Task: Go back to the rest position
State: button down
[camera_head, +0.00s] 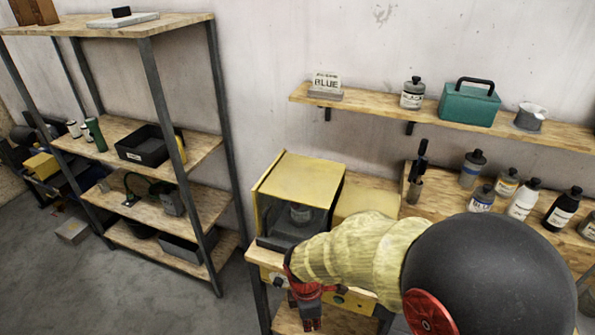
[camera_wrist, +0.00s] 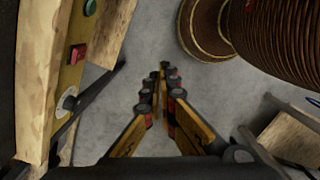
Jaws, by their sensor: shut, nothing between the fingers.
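My gripper (camera_head: 309,312) hangs in front of the wooden bench at the lower middle of the head view, partly hidden by my yellow-sleeved arm. In the wrist view my gripper (camera_wrist: 162,100) points down over the grey floor. Its yellow and black fingers meet at the tips, with nothing between them. The bench's front edge (camera_wrist: 36,90) with a yellow panel, a green button and a red switch runs along the left of the wrist view, apart from the fingers.
A yellow box with a dark front (camera_head: 298,185) stands on the bench, with a jar inside. Several bottles (camera_head: 522,200) stand at right. A wall shelf (camera_head: 350,100) hangs above. A metal-legged rack (camera_head: 150,130) stands left.

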jog(key=s+d+r+m+t, duration=0.2)
jog(key=d+r+m, duration=0.3)
jog(key=r, duration=0.4)
jog(key=s+d+r+m+t, duration=0.2)
jog(key=s+d+r+m, duration=0.3)
jog(key=r+m, duration=0.3)
jog(key=s+d+r+m+t+y, duration=0.1)
jog(key=s+d+r+m, duration=0.2)
jog(key=r, duration=0.6)
jog(key=d+m, duration=0.2)
jog(key=m, duration=0.1)
jog(key=shift+s+d+r+t, duration=0.15)
jog(key=shift+s+r+t, duration=0.05)
jog(key=shift+r+t, duration=0.2)
